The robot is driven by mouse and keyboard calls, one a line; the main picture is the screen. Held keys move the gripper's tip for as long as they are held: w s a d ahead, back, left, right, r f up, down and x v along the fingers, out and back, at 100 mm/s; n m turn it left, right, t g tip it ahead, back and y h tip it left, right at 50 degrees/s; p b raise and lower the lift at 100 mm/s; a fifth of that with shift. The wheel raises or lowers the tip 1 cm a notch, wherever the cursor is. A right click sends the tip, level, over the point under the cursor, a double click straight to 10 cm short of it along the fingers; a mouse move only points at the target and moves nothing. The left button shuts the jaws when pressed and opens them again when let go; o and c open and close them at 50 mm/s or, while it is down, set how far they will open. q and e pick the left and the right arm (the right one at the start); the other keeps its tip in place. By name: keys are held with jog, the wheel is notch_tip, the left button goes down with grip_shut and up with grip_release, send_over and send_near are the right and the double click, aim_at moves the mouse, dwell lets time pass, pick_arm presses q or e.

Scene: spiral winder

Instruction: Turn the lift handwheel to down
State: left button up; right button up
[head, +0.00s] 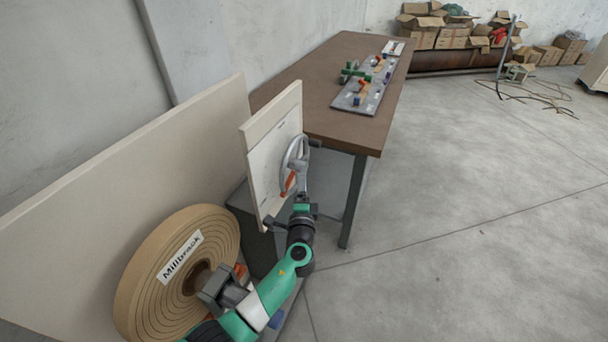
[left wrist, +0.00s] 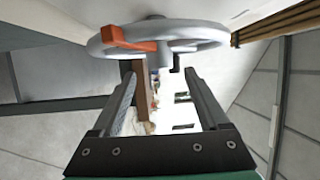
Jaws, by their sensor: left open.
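The lift handwheel (head: 289,152) is a light grey ring on a pale upright panel (head: 271,155). It carries an orange part, seen at its lower left in the head view. In the left wrist view the handwheel (left wrist: 205,33) spans the top, with the orange bar (left wrist: 126,40) across its left side. My left gripper (head: 301,171) is in front of the wheel, with its arm coming up from below. In the left wrist view the left gripper (left wrist: 158,76) is open, its two fingers apart and nothing between them. I cannot tell whether the fingertips touch the rim.
A brown table (head: 300,72) behind the panel holds a grey plate (head: 347,99) with small coloured parts.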

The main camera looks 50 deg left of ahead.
pick_arm(q)
jog(key=b+x, duration=0.2)
jog(key=x, duration=0.2)
jog(key=shift+w+a+f, duration=0.1)
jog(key=shift+w+a, duration=0.05)
jog(key=shift+a, duration=0.1)
jog(key=shift+w+a, duration=0.15)
jog(key=shift+w, duration=0.05)
jog(key=shift+r, duration=0.2)
pick_arm(e)
notch_tip(320, 180, down, 3)
jog(key=shift+r, duration=0.1)
pick_arm(q)
grip_shut()
dwell(0.5)
